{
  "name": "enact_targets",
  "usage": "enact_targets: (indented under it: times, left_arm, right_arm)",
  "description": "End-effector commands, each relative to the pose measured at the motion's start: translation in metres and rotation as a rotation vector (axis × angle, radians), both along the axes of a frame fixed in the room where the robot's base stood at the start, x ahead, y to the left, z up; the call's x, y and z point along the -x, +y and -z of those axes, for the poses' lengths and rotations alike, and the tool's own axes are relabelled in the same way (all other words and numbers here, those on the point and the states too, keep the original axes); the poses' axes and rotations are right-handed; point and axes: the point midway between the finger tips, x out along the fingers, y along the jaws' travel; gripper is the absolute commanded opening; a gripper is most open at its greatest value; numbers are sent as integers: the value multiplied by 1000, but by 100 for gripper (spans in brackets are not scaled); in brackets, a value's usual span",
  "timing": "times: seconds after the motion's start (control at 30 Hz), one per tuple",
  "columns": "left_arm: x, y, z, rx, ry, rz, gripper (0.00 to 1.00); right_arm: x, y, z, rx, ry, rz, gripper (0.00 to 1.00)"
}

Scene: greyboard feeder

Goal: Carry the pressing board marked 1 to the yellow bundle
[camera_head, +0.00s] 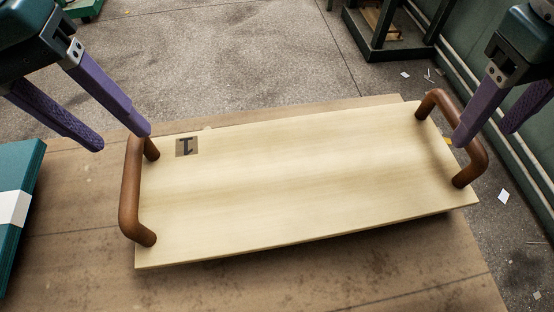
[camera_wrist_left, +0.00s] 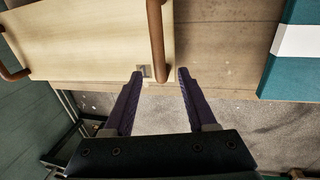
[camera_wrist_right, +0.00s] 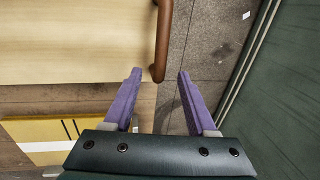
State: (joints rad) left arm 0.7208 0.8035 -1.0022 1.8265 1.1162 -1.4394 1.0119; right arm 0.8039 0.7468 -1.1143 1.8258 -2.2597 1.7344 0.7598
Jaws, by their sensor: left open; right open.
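The pressing board (camera_head: 300,185) is pale wood, marked 1 near its left end, with a brown bar handle at each end. My left gripper (camera_head: 124,142) is open at the left handle (camera_head: 129,195); in the left wrist view that handle (camera_wrist_left: 157,40) shows between the fingertips. My right gripper (camera_head: 484,137) is open at the right handle (camera_head: 470,130); in the right wrist view the handle (camera_wrist_right: 162,40) reaches between the fingertips. The yellow bundle (camera_wrist_right: 35,131), with a white band, shows at lower left in the right wrist view.
A teal bundle (camera_head: 17,180) with a white band lies at the left on the brown table surface (camera_head: 75,255). A dark green frame (camera_head: 385,35) stands behind, and a green wall runs along the right. Paper scraps lie on the floor at right.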

Motion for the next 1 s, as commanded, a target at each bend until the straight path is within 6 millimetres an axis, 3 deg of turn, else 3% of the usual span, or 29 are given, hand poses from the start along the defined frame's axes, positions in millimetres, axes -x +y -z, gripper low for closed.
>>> enact_targets:
  times: [0.1, 0.3, 0.7, 1.0]
  left_arm:
    - [0, -4, 20, 1, 3, 1, 57]
    - [-1, -9, 42, 0, 2, 0, 57]
    - [-2, -10, 49, 0, -1, 1, 57]
    - [-2, -10, 49, 0, -1, 1, 24]
  right_arm:
    - [0, -4, 20, 1, 4, 1, 57]
    - [-1, -8, 43, -1, 2, -1, 57]
    - [-2, -9, 49, -1, -1, -1, 57]
    - [-2, -9, 49, -1, -1, -1, 24]
